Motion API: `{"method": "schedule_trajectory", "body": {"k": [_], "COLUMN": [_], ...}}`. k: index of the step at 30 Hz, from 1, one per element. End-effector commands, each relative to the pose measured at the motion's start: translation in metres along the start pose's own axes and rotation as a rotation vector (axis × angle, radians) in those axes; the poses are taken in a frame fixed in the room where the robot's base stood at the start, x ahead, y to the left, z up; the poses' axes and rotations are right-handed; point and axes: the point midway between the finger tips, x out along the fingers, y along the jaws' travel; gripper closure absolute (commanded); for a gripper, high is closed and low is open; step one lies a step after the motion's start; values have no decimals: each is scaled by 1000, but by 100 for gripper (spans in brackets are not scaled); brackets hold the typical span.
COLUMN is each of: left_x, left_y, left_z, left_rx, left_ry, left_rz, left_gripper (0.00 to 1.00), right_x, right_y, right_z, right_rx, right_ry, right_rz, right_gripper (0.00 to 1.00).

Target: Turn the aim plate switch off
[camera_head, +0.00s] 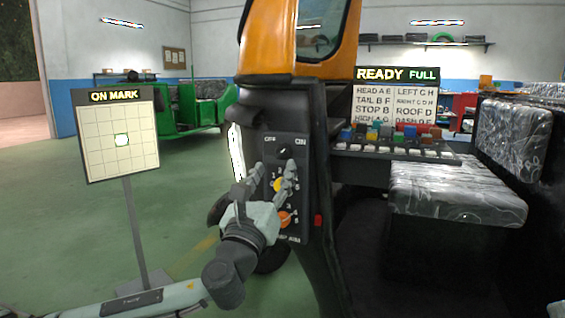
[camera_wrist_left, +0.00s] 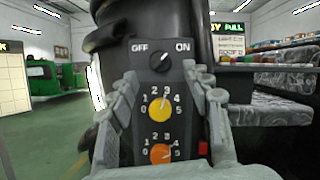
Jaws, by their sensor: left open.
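The aim plate switch is a black knob (camera_head: 284,152) at the top of a dark control panel, between OFF on its left and ON on its right. In the left wrist view the black knob (camera_wrist_left: 160,61) has a light mark that seems to point up right, toward ON. My left gripper (camera_head: 274,167) is open in front of the panel, its fingers spread just below the black knob. Whether the fingertips touch the panel I cannot tell. A yellow knob (camera_wrist_left: 159,109) and an orange knob (camera_wrist_left: 161,153) lie below, between the fingers. My right gripper is not in view.
The aim plate (camera_head: 118,140) stands on a post at the left, its sign reading ON MARK, with a bright patch on its grid. A red button (camera_head: 318,220) is on the panel's right. Plastic-covered seats (camera_head: 455,192) fill the right. Green floor is open at left.

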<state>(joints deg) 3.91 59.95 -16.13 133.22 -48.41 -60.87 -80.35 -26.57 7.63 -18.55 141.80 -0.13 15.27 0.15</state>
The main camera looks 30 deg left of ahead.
Motion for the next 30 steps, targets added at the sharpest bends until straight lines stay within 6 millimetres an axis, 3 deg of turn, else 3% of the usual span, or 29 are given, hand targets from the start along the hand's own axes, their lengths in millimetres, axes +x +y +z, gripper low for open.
{"method": "schedule_trajectory", "body": {"k": [3,9,19,30], "left_x": [21,42,47,46], "left_y": [0,0,1,1], "left_z": [1,0,-2,-2], "left_rx": [-2,-3,-4,-4], "left_ry": [-3,1,4,4], "left_rz": [2,2,2,2], "left_gripper": [50,50,50,95], "right_x": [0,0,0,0], "right_y": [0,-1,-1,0], "right_z": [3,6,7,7], "right_rx": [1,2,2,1], "right_ry": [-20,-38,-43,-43], "right_rz": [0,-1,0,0], "right_gripper": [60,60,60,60]}}
